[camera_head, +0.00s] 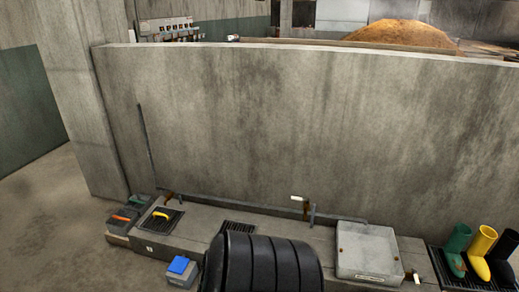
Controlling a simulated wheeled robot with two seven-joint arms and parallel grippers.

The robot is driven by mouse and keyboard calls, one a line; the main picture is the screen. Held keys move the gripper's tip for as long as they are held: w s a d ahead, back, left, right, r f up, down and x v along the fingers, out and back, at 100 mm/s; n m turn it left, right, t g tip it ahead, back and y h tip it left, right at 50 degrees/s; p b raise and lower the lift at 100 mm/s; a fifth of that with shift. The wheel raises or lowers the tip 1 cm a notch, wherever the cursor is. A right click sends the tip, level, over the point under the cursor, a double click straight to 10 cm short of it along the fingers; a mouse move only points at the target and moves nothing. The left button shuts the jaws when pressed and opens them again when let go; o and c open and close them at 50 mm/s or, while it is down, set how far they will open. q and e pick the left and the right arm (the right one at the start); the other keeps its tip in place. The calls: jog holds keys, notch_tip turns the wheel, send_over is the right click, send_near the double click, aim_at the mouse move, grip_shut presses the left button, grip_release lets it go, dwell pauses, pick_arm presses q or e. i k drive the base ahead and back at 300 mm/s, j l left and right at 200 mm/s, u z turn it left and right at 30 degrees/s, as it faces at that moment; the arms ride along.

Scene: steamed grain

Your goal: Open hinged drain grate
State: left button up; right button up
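A dark slotted grate (163,220) lies flat in the left part of a low concrete ledge. A yellow curved piece (161,214) like a handle sits on top of it. A second, smaller dark grate (239,227) lies in the ledge further right, with its near side partly hidden. I cannot tell from here which grate is hinged; both look flat and closed. Neither of my grippers shows in this view.
A tall concrete wall (300,125) stands behind the ledge. A grey box (367,250) sits on the ledge at right, beside boots (481,250) on a dark rack. A blue-topped box (180,270) stands in front. Open floor (50,225) lies at left.

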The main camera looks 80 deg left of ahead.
aim_at(248, 225)
jog(key=u, duration=3.9)
jog(key=i+l+z, duration=0.15)
jog(key=z, duration=0.2)
jog(key=i+l+z, duration=0.15)
jog(key=z, duration=0.25)
jog(key=i+l+z, duration=0.15)
jog(key=z, duration=0.2)
jog(key=i, duration=0.05)
